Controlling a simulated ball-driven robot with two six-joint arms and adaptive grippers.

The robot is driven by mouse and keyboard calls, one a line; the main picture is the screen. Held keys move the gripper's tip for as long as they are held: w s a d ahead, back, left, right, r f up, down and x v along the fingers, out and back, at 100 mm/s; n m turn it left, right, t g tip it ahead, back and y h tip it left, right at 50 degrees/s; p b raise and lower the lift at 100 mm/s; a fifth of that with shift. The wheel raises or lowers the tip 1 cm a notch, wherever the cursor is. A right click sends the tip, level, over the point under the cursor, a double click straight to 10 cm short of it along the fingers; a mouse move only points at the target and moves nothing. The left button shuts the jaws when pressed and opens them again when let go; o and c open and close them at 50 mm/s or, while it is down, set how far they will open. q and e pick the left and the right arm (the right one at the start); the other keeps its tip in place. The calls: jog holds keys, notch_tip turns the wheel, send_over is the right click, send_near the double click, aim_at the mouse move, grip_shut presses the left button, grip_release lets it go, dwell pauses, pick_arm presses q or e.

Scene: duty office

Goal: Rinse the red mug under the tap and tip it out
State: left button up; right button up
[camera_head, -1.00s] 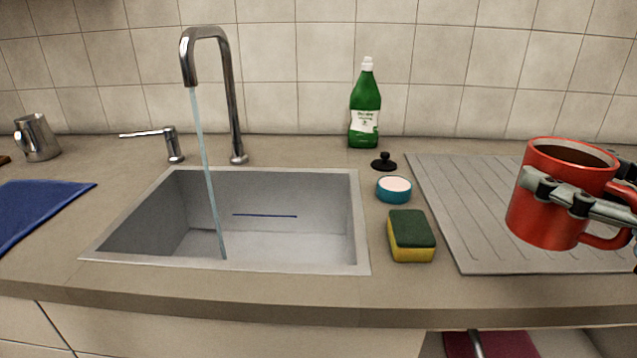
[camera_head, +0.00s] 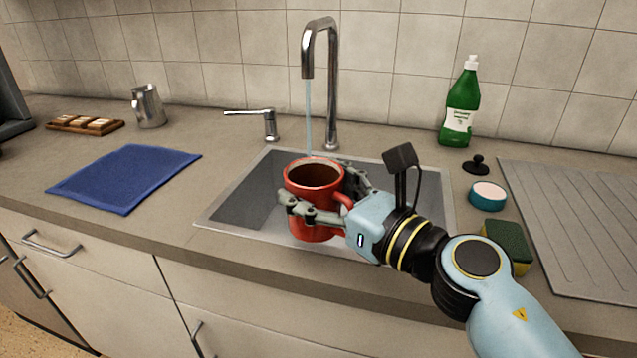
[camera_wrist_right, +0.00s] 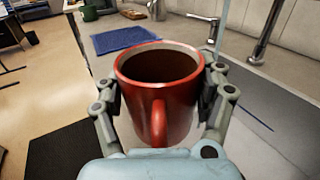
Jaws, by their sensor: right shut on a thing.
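The red mug (camera_head: 311,226) is upright over the front part of the sink (camera_head: 243,203), with dark brown contents visible inside. My right gripper (camera_head: 318,192) is shut on its sides, and the handle points back toward the gripper. The mug also fills the middle of the right wrist view (camera_wrist_right: 158,105), between the two fingers (camera_wrist_right: 165,92). The tap (camera_head: 330,80) is running. Its water stream (camera_head: 309,118) falls behind the mug in the head view; where it lands is hidden. In the wrist view the stream (camera_wrist_right: 221,28) passes to the right of the mug. My left gripper is not in view.
A green soap bottle (camera_head: 462,105), a black plug (camera_head: 477,165), a blue-rimmed round tub (camera_head: 488,195) and a sponge (camera_head: 508,243) stand right of the sink, beside the ribbed drainboard (camera_head: 580,220). A soap dispenser (camera_head: 269,124), blue cloth (camera_head: 125,177) and steel jug (camera_head: 148,106) are left.

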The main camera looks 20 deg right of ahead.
jog(key=w+d+b, duration=0.1)
jog(key=w, duration=0.1)
jog(key=w+d+f+b, duration=0.1)
jog(key=w, duration=0.2)
jog(key=w+d+f+b, duration=0.1)
jog(key=w, duration=0.1)
jog(key=shift+w+d, duration=0.1)
jog(key=shift+w, duration=0.2)
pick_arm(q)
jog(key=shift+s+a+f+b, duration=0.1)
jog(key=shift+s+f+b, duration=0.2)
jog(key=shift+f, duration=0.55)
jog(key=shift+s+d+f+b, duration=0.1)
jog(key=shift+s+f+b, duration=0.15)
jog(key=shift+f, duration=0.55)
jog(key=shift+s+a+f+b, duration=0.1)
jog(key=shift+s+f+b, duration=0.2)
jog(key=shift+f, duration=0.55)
pick_arm(e)
jog(key=w, duration=0.8)
jog(key=shift+w+d+r, duration=0.15)
jog(key=shift+w+d, duration=0.05)
jog(key=shift+d, duration=0.2)
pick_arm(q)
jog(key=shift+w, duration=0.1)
pick_arm(e)
jog(key=s+d, duration=0.5)
jog(key=d, duration=0.1)
jog(key=shift+s+d, duration=0.2)
jog(key=shift+s, duration=0.1)
